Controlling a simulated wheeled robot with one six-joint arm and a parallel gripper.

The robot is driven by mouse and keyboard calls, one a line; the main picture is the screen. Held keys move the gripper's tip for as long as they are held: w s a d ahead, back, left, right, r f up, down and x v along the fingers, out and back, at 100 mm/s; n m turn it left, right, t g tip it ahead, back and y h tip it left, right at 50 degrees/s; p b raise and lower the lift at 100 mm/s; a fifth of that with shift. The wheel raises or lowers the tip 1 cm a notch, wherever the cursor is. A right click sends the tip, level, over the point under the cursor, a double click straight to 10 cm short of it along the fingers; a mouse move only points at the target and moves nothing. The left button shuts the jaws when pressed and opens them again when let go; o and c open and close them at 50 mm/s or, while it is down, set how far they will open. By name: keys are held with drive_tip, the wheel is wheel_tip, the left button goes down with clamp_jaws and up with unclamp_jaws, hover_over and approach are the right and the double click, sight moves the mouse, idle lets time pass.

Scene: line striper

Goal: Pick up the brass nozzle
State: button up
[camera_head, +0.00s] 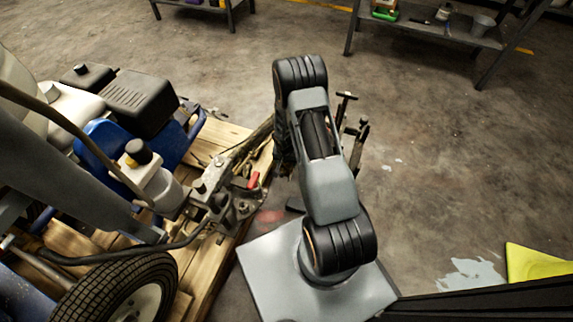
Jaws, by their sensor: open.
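I cannot make out the brass nozzle in this view; it may be hidden or too small to tell. My gripper (353,113) shows partly behind the right side of my grey and black arm, near the middle of the picture. Its dark fingers are apart, and I see nothing held between them. It is to the right of the line striper (150,170), which stands on a wooden pallet (222,135). The striper's metal fittings and a small red lever (253,181) sit left of my arm.
A black hose (120,256) and a wheel (125,290) are at lower left. A shelf table (450,32) with small items stands at upper right. A yellow object (535,263) lies at lower right. The concrete floor (450,140) on the right is mostly clear.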

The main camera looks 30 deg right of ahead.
drive_tip(key=shift+r, duration=0.1)
drive_tip(key=shift+c, duration=0.3)
drive_tip(key=c, duration=0.9)
drive_tip(key=shift+c, duration=0.3)
